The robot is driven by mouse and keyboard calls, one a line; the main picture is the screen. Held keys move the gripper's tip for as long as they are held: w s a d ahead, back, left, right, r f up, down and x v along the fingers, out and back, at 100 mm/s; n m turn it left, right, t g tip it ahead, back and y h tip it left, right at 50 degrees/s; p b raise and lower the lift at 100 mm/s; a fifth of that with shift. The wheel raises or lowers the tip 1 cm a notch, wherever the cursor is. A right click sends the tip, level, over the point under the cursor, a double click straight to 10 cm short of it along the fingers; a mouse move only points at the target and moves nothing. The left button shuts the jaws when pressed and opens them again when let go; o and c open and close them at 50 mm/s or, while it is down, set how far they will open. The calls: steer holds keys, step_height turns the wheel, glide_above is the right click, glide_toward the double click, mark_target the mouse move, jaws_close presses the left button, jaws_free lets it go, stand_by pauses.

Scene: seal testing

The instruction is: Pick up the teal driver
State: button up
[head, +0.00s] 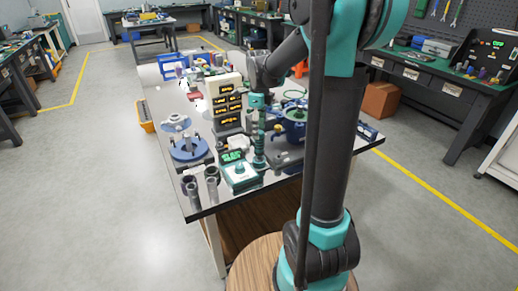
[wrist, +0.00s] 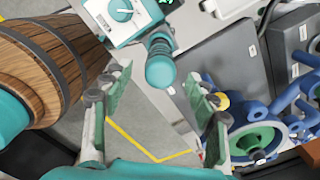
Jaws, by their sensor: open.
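The teal driver (wrist: 160,68) shows in the wrist view as a rounded teal handle, seen nearly end-on, beside a white and teal box with a knob (wrist: 122,12). My gripper (wrist: 158,98) is open. Its two fingers stand apart to the left and right of the handle in the picture, with gaps on both sides and nothing held. In the head view my gripper (head: 260,130) points down over the table's near part, right of the white and teal box (head: 240,174). There the driver is hard to tell apart from the gripper.
Blue flanged pipework (wrist: 255,135) lies close to the right finger. In the head view, grey cylinders (head: 212,185), a blue round fixture (head: 188,150) and a stack of labelled drawers (head: 226,105) crowd the table (head: 202,212).

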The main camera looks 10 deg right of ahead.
mark_target(259, 141)
steer(key=shift+f, duration=3.1)
jaws_close()
